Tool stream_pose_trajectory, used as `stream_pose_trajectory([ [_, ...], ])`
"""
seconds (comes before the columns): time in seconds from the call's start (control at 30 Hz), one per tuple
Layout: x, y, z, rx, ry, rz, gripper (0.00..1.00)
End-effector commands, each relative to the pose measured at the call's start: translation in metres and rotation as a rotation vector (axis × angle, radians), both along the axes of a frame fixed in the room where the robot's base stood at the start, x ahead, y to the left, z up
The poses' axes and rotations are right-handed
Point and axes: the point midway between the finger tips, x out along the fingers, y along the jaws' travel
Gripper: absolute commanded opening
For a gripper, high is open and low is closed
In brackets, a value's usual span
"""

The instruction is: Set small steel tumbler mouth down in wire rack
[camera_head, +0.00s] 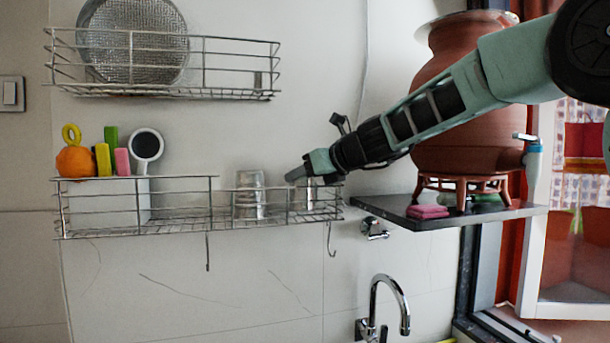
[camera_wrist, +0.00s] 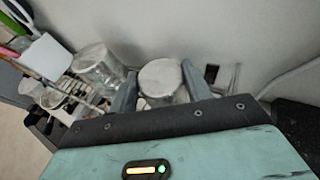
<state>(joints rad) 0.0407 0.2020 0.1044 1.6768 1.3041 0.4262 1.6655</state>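The small steel tumbler (camera_head: 308,196) is at the right end of the lower wire rack (camera_head: 138,231), partly hidden by my gripper and the rack's wires. In the wrist view, a pale, flat-looking round end of the small tumbler (camera_wrist: 161,77) faces up, which looks like its closed base. My gripper (camera_head: 294,175) is just above it. In the wrist view, the two fingers of my gripper (camera_wrist: 160,68) stand on either side of the tumbler. They are spread, with what look like narrow gaps. The tumbler's lower edge is hidden.
A larger steel tumbler (camera_head: 249,196) stands to the left in the same rack, also in the wrist view (camera_wrist: 97,65). A white box (camera_head: 133,203) is at the rack's left. The clay pot (camera_head: 455,110) stands on a dark shelf (camera_head: 390,208) at right. The wall is close behind.

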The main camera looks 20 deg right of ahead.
Motion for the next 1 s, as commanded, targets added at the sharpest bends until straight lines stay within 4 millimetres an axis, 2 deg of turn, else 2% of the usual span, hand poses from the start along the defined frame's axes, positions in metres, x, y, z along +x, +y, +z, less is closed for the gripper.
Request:
stream_pose_trajectory([
  [0.03,-0.001,0.001,-0.017,0.0,0.029,0.004,0.62],
  [0.07,-0.001,0.001,-0.017,0.0,0.029,0.004,0.7],
  [0.1,-0.001,0.001,-0.017,0.0,0.029,0.004,0.73],
  [0.47,-0.005,-0.002,-0.015,-0.001,0.028,0.003,0.73],
  [0.67,-0.032,-0.017,0.002,-0.002,0.015,0.001,0.73],
  [1.0,-0.096,-0.053,0.039,0.0,0.002,-0.001,0.73],
])
